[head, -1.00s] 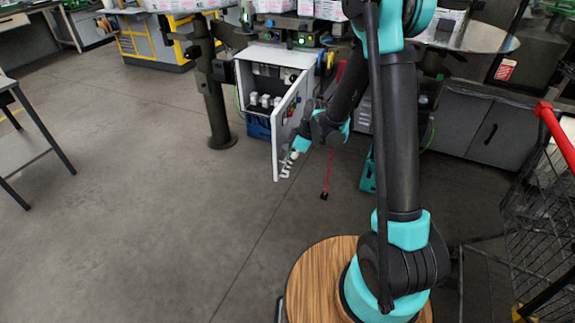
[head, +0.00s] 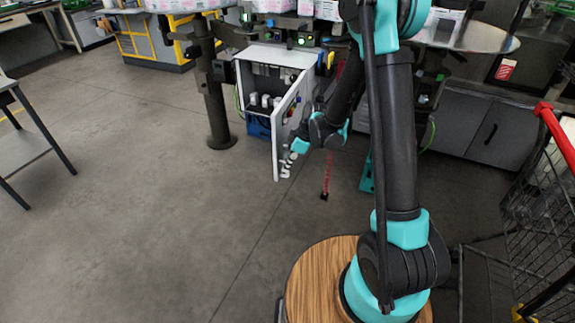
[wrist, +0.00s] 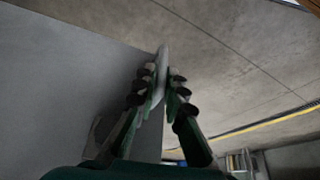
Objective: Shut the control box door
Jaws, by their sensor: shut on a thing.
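The control box (head: 277,55) is a pale grey cabinet under the machine, with its interior showing. Its door (head: 282,135) stands wide open, swung out toward me from the right side, with small coloured buttons on the face. My gripper (head: 289,165) is at the lower part of the door's free edge.
A dark post (head: 213,100) stands left of the box. A wire cart (head: 535,215) is at the right, a grey table (head: 25,155) at the far left. The floor before the box is clear.

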